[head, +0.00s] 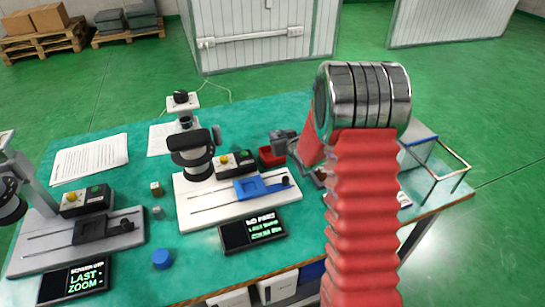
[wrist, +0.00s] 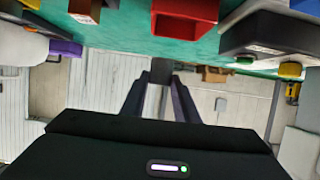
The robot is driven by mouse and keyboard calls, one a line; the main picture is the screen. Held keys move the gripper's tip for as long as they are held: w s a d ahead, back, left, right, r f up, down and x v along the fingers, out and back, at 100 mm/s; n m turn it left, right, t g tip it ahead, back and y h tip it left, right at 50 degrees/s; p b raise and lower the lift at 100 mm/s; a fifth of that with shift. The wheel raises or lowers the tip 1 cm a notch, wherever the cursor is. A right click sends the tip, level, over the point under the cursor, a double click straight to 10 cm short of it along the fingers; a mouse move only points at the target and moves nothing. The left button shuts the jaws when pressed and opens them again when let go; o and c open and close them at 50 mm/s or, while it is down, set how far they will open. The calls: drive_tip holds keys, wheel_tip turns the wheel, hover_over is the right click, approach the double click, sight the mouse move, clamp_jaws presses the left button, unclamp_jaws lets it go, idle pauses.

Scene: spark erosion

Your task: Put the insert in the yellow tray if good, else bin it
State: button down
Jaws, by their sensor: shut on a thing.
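My gripper (head: 281,140) is beyond my red arm in the head view, raised over the back of the bench near a red bin (head: 270,157). In the wrist view my gripper (wrist: 160,82) is shut on a small dark piece (wrist: 161,70), which I take to be the insert. Its face and condition cannot be made out. The red bin also shows in the wrist view (wrist: 185,18), at the top. I cannot make out a yellow tray in either view.
A white-based microscope station (head: 190,155) with a blue slide fixture (head: 262,187) stands mid-bench. A grey-based station (head: 75,240) is at left. A small beige block (head: 156,188) and a blue cap (head: 162,259) lie between. A wire-frame rack (head: 440,170) is at right.

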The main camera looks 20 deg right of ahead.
drive_tip(key=shift+f, duration=2.95)
drive_tip(key=c, duration=1.3)
unclamp_jaws()
drive_tip(key=shift+s, duration=0.15)
drive_tip(key=v, duration=1.3)
drive_tip(key=shift+s, duration=0.25)
drive_tip(key=shift+r, duration=0.1)
